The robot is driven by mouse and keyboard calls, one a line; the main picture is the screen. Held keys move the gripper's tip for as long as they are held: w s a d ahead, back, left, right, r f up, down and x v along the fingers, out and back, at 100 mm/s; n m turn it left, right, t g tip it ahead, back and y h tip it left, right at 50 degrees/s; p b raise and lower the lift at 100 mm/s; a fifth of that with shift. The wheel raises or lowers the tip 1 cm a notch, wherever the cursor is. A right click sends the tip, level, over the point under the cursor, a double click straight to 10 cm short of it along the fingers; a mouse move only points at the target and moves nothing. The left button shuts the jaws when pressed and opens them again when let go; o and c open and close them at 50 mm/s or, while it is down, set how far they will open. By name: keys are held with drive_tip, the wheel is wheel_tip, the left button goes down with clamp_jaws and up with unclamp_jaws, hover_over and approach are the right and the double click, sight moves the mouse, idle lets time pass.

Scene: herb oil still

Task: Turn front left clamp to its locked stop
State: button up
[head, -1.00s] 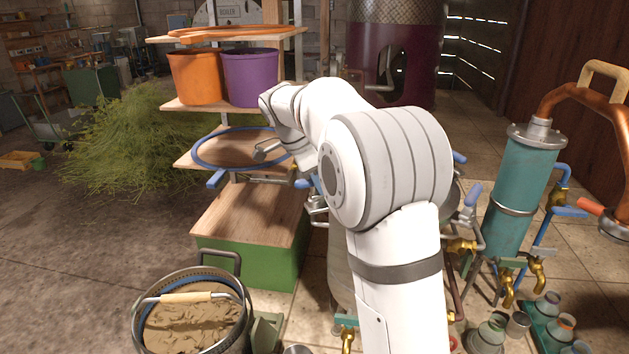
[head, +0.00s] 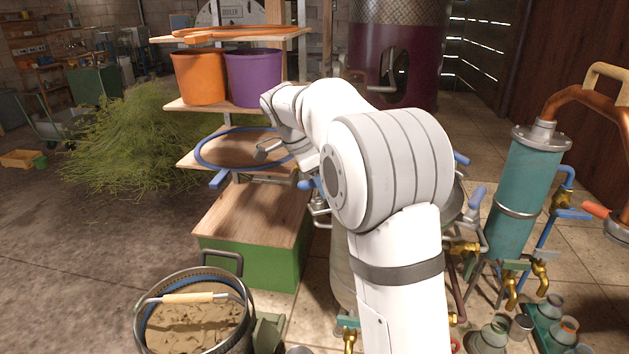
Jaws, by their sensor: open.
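My white arm fills the middle of the head view and hides most of the still's pot (head: 343,270). My gripper (head: 270,150) is open at the arm's far end, left of the big joint, and only a small grey part of it shows. A blue-gripped lever (head: 220,180) sticks out to the left below it, with a grey bar running right. Another blue grip (head: 306,184) shows just left of my arm's joint. I cannot tell for sure which is the front left clamp, or whether my gripper touches either. More blue grips (head: 478,198) show right of my arm.
A wooden rack holds an orange bucket (head: 200,77), a purple bucket (head: 254,78) and a blue ring (head: 203,158). A basket (head: 140,322) of brown material stands front left. A teal condenser (head: 522,185) with copper pipe and brass taps stands right.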

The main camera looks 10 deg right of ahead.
drive_tip(key=v, duration=0.7)
drive_tip(key=shift+a+r, duration=0.2)
drive_tip(key=shift+r, duration=0.15)
idle(1.0)
